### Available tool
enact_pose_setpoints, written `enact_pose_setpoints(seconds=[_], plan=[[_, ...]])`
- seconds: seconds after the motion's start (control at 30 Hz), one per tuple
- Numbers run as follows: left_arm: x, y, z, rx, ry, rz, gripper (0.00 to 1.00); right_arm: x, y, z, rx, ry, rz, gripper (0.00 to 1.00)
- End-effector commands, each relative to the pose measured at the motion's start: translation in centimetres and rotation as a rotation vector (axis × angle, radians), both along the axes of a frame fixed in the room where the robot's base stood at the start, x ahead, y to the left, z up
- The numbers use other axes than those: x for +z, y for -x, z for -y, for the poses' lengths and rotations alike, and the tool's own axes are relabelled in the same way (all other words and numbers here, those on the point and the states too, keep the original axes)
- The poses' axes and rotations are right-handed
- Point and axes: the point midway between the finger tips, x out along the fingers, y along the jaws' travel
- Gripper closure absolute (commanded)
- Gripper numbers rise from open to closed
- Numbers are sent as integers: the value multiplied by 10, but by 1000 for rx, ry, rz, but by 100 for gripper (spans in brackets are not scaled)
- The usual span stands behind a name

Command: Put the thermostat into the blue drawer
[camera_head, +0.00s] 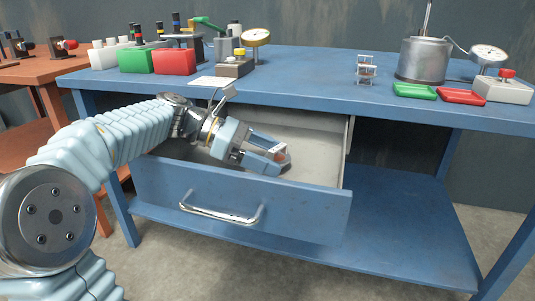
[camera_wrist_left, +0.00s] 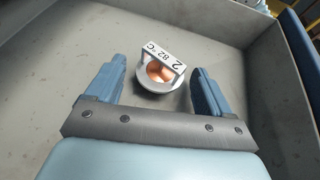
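The thermostat (camera_wrist_left: 160,72) is a pale round flange with a copper centre and a bridge labelled "2 82 °C". It shows in the left wrist view inside the blue drawer, apparently on its grey floor. The blue drawer (camera_head: 240,210) is pulled out under the blue bench. My left gripper (camera_head: 283,157) reaches down into it. Its two blue fingers (camera_wrist_left: 157,88) are spread wide, one on each side of the thermostat, with visible gaps. In the head view the gripper mostly hides the thermostat. My right gripper is not in view.
The blue bench (camera_head: 310,75) above holds small metal parts (camera_head: 366,69), a steel pot (camera_head: 424,60), a dial gauge (camera_head: 489,54), green and red trays (camera_head: 461,96), and coloured boxes (camera_head: 174,62). The drawer's front wall and handle (camera_head: 221,213) stand before my gripper.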

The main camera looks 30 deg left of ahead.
Motion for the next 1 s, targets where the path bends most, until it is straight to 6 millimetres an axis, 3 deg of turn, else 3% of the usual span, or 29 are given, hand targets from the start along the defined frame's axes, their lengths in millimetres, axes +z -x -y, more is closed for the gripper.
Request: enact_pose_setpoints(seconds=[0.27,0.7,1.0], plan=[[3,0,0,0,0,1,19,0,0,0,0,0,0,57],[30,26,-57,2,0,0,19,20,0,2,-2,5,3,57],[31,29,-63,0,0,0,19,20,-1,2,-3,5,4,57]])
